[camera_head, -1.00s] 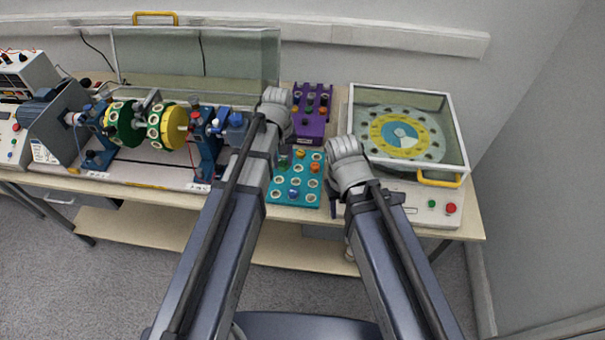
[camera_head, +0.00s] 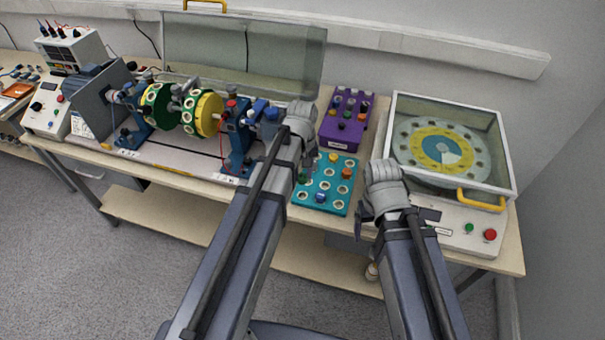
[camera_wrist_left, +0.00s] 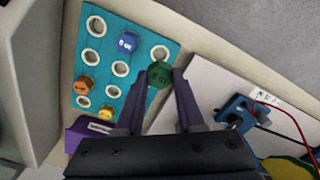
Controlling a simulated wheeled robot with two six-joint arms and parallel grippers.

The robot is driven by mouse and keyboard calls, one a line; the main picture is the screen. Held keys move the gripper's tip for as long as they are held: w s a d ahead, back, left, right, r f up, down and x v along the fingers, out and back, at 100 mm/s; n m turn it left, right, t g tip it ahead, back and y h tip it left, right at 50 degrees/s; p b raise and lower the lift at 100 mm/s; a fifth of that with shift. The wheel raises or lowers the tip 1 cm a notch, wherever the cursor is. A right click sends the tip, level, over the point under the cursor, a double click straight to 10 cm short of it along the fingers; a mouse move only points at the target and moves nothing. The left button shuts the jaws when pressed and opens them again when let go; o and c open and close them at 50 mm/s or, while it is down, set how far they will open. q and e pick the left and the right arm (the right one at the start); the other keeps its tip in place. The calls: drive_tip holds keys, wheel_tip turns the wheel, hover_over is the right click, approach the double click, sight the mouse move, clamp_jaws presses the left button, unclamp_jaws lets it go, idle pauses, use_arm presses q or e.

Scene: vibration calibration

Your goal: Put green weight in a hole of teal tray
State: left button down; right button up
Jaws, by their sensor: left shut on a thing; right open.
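The teal tray (camera_head: 325,205) lies on the bench and fills the upper left of the left wrist view (camera_wrist_left: 107,45). The green weight (camera_wrist_left: 160,74) is between the fingertips of my left gripper (camera_wrist_left: 160,92), which is shut on it. It is over the tray's edge beside an empty hole (camera_wrist_left: 160,53); I cannot tell whether its lower end touches the tray. In the head view the green weight (camera_head: 302,176) shows at the tray's left edge. Blue (camera_wrist_left: 127,42), orange (camera_wrist_left: 85,85) and yellow (camera_wrist_left: 107,112) weights sit in the tray. My right gripper (camera_head: 364,218) is open, right of the tray.
A purple block (camera_head: 343,125) with several weights stands behind the tray. A glass-lidded turntable box (camera_head: 505,155) is at the right. A shaft rig with green and yellow discs (camera_head: 208,114) stands at the left. The bench's front edge is close to the tray.

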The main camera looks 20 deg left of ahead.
sight(302, 184)
use_arm(q)
drive_tip(key=shift+f+b, duration=2.4)
drive_tip(key=shift+f, duration=0.2)
drive_tip(key=shift+f+b, duration=1.15)
drive_tip(key=shift+c, duration=2.2)
unclamp_jaws()
wheel_tip(302, 184, up, 8)
drive_tip(key=p, duration=0.8)
drive_tip(key=shift+f, duration=0.1)
drive_tip(key=s+d+m+y, duration=0.1)
drive_tip(key=s+d+m, duration=0.8)
drive_tip(key=s, duration=0.5)
drive_tip(key=shift+s+d, duration=0.15)
drive_tip(key=shift+d, duration=0.6)
